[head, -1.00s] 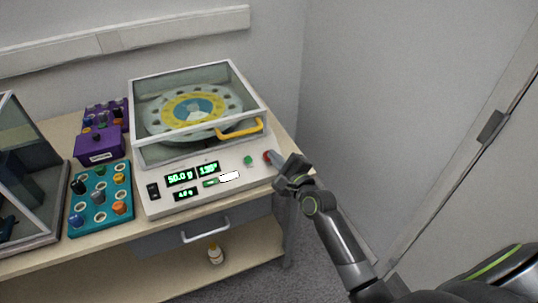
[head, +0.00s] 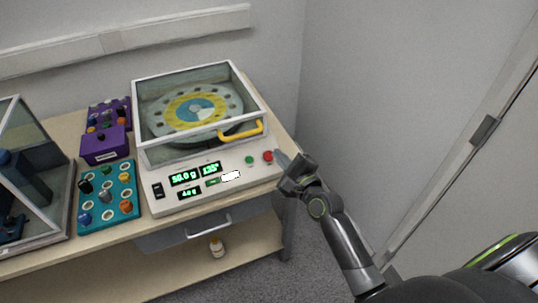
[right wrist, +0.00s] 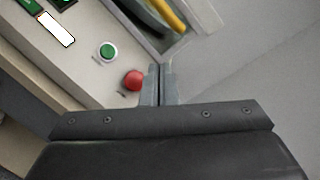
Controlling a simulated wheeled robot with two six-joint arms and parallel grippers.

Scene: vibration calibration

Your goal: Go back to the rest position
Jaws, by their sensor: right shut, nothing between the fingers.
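My right gripper (head: 281,157) is shut and empty, just right of the red button (head: 268,156) on the balancing machine's front panel (head: 222,186). In the right wrist view its closed fingertips (right wrist: 161,72) are beside the red button (right wrist: 134,80), and a small gap shows between them. The green button (head: 249,160) sits left of the red one. The machine's clear lid (head: 183,72) with its yellow handle (head: 240,131) is down over the disc (head: 195,108). The displays are lit green. My left gripper is not in view.
A teal tray (head: 107,215) with several coloured knobbed pieces and purple blocks (head: 104,146) stand left of the machine. A glass-sided case (head: 45,231) is at the far left. The floor right of the table is open, up to the wall.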

